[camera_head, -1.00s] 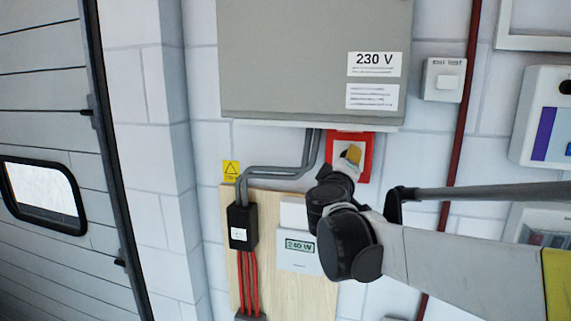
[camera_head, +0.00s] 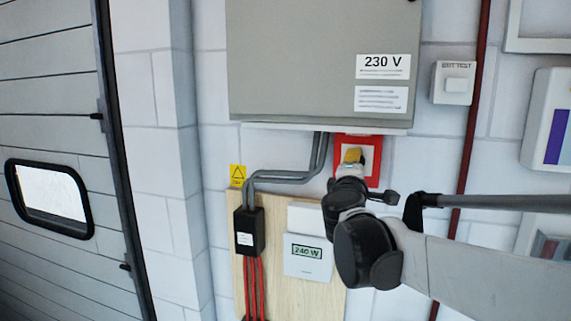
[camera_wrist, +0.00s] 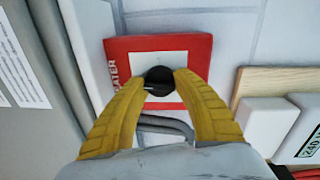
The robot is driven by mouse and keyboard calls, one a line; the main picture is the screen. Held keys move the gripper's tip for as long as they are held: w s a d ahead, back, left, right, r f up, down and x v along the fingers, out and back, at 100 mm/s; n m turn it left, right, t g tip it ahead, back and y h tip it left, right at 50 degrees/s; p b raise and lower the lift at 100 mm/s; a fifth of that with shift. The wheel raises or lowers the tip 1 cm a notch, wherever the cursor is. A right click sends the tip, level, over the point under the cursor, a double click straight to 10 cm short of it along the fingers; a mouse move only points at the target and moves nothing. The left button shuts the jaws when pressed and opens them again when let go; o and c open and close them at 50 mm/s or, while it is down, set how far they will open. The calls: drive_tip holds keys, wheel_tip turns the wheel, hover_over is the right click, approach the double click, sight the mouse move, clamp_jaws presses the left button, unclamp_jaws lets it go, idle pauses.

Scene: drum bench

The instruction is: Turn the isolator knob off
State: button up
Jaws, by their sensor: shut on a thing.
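The isolator is a red square plate (camera_head: 375,168) with a white centre, on the wall just below the grey 230 V cabinet. In the wrist view the plate (camera_wrist: 125,50) carries part of a word ending in "ATER". Its round black knob (camera_wrist: 158,76) sits in the white centre. My gripper (camera_wrist: 162,88) has its two yellow fingers closed on the knob, one on each side. In the head view my gripper (camera_head: 353,157) is in front of the plate and hides the knob. A short pale mark shows on the knob, but its setting is unclear.
The grey 230 V cabinet (camera_head: 310,65) overhangs the plate closely. Grey conduits (camera_head: 285,178) run beside it on the left. A wooden board with a 240 W meter (camera_head: 308,258) is below. A red pipe (camera_head: 472,140) and a small white test box (camera_head: 453,82) are to the right.

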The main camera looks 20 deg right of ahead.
drive_tip(key=shift+c, duration=0.2)
drive_tip(key=o, duration=1.3)
drive_tip(key=shift+f, duration=0.1)
drive_tip(key=shift+c, duration=0.2)
drive_tip(key=v, duration=1.2)
